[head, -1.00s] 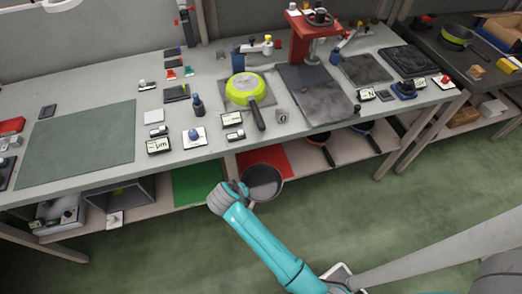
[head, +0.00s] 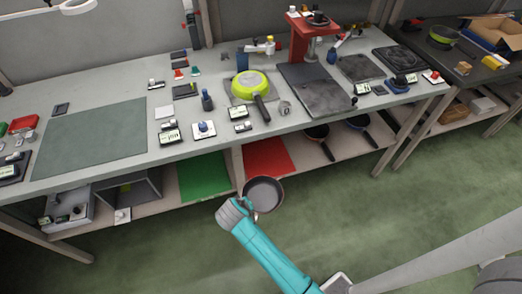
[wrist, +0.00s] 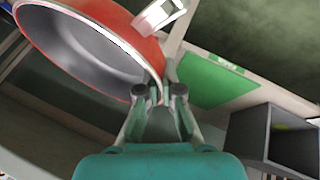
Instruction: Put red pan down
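The red pan (head: 264,194) hangs in front of the lower shelf, with its grey inside facing the head camera. In the wrist view its red outer wall (wrist: 146,52) and bare metal inside fill the upper left. My gripper (wrist: 160,93) is shut on the pan at its near side; the exact grip point is partly hidden by the fingers.
A grey box (head: 130,187) stands left of the green mat. Two dark pans (head: 316,132) (head: 358,123) lie on the shelf to the right. The worktop (head: 222,137) overhangs the shelf and holds a yellow-green pan (head: 248,84). The floor in front is clear.

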